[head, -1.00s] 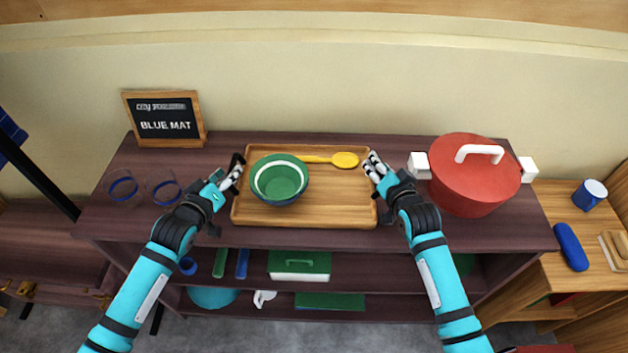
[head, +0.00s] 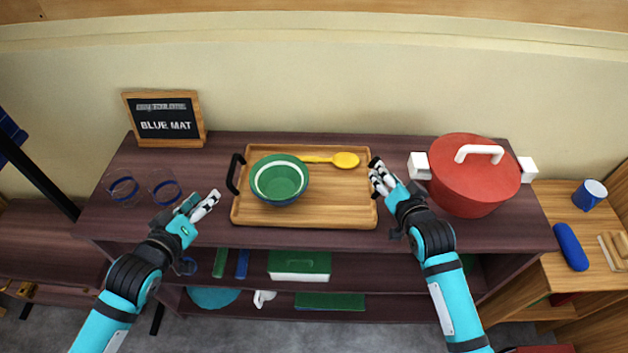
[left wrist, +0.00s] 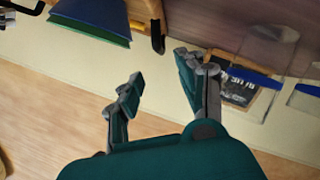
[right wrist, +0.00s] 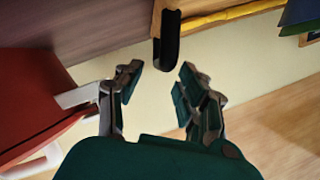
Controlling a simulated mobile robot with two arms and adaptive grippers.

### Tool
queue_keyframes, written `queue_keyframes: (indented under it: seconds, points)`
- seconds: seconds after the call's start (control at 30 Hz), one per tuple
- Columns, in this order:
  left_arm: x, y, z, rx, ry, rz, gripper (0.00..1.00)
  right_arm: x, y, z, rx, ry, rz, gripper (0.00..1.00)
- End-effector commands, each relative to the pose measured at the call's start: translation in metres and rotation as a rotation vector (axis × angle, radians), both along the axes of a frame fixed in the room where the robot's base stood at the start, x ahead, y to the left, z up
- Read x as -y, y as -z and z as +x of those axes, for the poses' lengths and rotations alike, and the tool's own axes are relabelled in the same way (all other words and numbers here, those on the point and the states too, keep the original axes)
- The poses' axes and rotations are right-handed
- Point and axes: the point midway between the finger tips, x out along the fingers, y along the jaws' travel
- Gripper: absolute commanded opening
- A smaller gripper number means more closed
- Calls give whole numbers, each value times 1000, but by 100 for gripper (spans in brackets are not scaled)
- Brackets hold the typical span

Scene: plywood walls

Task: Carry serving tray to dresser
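The wooden serving tray (head: 335,205) lies flat on the dark wood dresser-like unit and has a black handle at each end. A green bowl (head: 279,182) with a white band and a yellow spoon (head: 345,160) are on it. My left gripper (head: 205,203) is open and empty, apart from the tray, in front and left of its left handle (head: 235,173). My right gripper (head: 380,179) is open close to the right handle (head: 376,164). In the right wrist view that handle (right wrist: 167,45) stands just beyond the gap between the open fingertips (right wrist: 157,80); contact is not visible.
A red pot (head: 470,185) with white handles stands right of the tray. Two clear glasses (head: 163,188) and a "BLUE MAT" sign (head: 165,120) are on the left. Lower shelves hold several items. A wooden side table (head: 590,235) with a blue mug (head: 590,195) is at the right.

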Motion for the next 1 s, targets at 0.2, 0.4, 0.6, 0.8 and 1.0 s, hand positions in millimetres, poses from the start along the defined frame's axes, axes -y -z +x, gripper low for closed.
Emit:
queue_keyframes:
  seconds: [0.2, 0.4, 0.6, 0.8, 1.0]
  points:
    - [0, 0, 0, 0, 0, 0, 39, 6, -14, -43, 0, 0, -1, 39]
    - [0, 0, 0, 0, 0, 0, 39, 8, -21, -63, 0, 0, -1, 39]
    - [0, 0, 0, 0, 0, 0, 39, 8, -22, -65, 0, 0, -1, 39]
    - [0, 0, 0, 0, 0, 0, 39, 8, -22, -65, 1, 1, 0, 39]
    - [1, 1, -1, -3, 0, 3, 39, 8, -21, -66, -4, -2, -3, 39]
